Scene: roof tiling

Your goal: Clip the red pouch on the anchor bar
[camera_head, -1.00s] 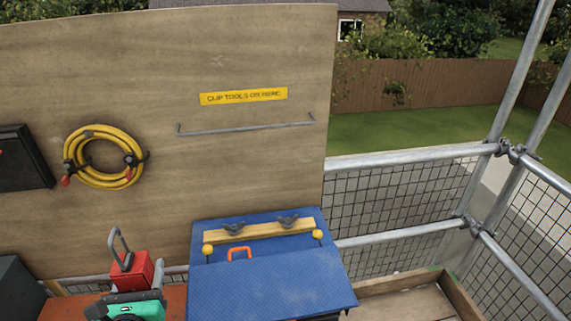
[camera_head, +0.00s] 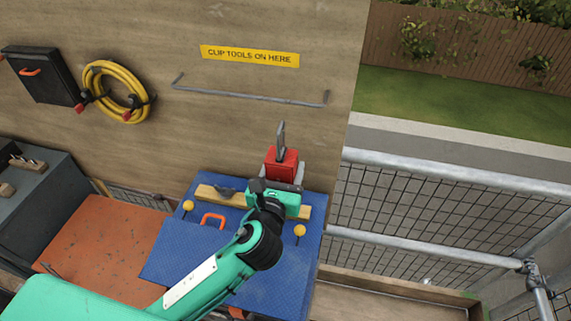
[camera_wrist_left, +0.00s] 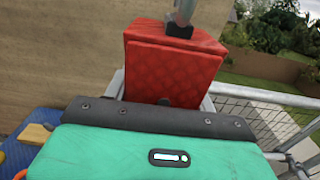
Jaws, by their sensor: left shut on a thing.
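The red pouch (camera_head: 281,164) has a grey metal clip (camera_head: 281,138) standing up from its top. My left gripper (camera_head: 284,179) is shut on the pouch and holds it upright above the blue box, in front of the wooden board. In the left wrist view the red pouch (camera_wrist_left: 175,65) sits between the grey fingers, with the lower part of its clip at the top edge. The anchor bar (camera_head: 250,96) is a thin grey rail on the board, under the yellow sign. The clip is below the bar's right half and apart from it. My right gripper is not in view.
A blue box (camera_head: 180,245) with a wooden strip and yellow knobs stands below the board. A yellow hose coil (camera_head: 88,90) and a black case (camera_head: 45,85) hang at left. Scaffold rails (camera_head: 450,175) and mesh stand at right. The board around the bar is clear.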

